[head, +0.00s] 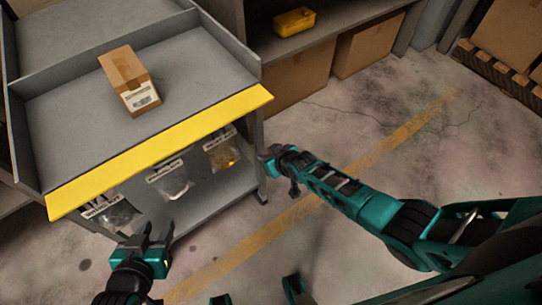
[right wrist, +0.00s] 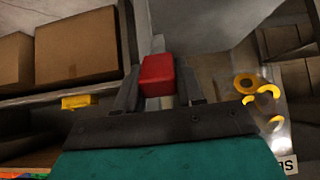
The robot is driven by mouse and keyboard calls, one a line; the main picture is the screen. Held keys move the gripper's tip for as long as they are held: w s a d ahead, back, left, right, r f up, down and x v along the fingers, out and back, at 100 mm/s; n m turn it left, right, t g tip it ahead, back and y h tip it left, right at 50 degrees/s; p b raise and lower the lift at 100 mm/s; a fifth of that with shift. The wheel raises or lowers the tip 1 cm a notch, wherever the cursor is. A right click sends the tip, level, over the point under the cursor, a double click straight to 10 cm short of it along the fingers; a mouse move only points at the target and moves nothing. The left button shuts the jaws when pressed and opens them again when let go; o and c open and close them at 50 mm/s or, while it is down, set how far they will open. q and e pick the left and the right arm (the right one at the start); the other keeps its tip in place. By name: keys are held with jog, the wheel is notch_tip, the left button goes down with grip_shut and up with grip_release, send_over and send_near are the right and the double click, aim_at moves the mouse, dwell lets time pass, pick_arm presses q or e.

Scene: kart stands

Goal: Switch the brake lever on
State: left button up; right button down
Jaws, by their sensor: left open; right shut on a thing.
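A red block-shaped piece (right wrist: 158,75), which looks like the brake lever's handle, sits between the fingers of my right gripper (right wrist: 163,88) in the right wrist view. The gripper is shut on it. In the head view the right gripper (head: 270,158) is beside the right side of the kart (head: 185,70), below its yellow edge. The lever does not show there, and its on or off position cannot be told. My left gripper (head: 148,240) is open and empty in front of the kart's yellow edge.
A cardboard box (head: 128,72) lies on the kart's top tray. Labelled bags (head: 222,154) hang under the yellow edge (head: 165,145). Behind are a shelf with a yellow bin (head: 294,21) and large boxes (head: 367,45).

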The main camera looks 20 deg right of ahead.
jog(key=shift+w+a+r, duration=0.2)
jog(key=shift+w+r, duration=0.45)
jog(key=c, duration=1)
grip_release()
jog(key=shift+c, duration=0.2)
jog(key=shift+o, duration=1.4)
jog(key=shift+f, duration=0.15)
jog(key=shift+s, duration=0.1)
jog(key=shift+s, duration=0.1)
jog(key=shift+s+d+p, duration=0.1)
jog(key=shift+s+p, duration=0.05)
jog(key=shift+p, duration=0.25)
jog(key=p+v, duration=0.6)
jog(key=v, duration=0.6)
jog(key=shift+r, duration=0.25)
